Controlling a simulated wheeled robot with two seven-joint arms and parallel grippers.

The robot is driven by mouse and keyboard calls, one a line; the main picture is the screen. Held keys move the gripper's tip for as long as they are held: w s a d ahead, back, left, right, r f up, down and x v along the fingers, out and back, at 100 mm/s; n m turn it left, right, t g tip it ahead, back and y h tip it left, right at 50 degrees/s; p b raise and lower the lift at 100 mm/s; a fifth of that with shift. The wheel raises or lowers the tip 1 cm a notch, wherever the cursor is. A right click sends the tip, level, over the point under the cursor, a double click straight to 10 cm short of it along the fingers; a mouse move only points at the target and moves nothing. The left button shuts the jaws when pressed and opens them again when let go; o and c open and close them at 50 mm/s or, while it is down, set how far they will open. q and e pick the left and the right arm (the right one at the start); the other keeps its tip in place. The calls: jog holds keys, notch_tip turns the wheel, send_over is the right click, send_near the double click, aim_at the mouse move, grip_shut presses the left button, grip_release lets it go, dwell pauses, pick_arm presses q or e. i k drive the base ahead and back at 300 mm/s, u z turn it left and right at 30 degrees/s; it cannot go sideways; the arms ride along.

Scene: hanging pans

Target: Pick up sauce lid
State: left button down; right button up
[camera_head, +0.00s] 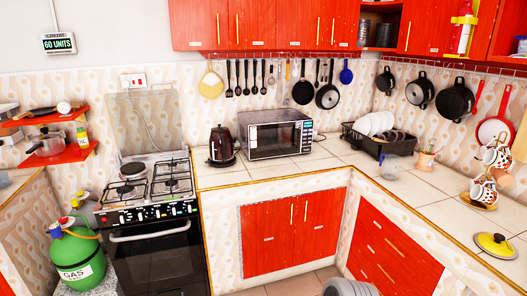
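Neither of my grippers is in the head view.
The tiled counter (425,204) is clear to the left of the lid. Behind the lid stands a rack of patterned mugs (483,191). Pans, including a red one (494,131), hang on the right wall. A dish rack (379,142) stands in the corner.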

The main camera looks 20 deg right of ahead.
aim_at(496, 245)
jog(key=z, duration=0.85)
jog(key=i, duration=1.4)
jog(key=z, duration=1.25)
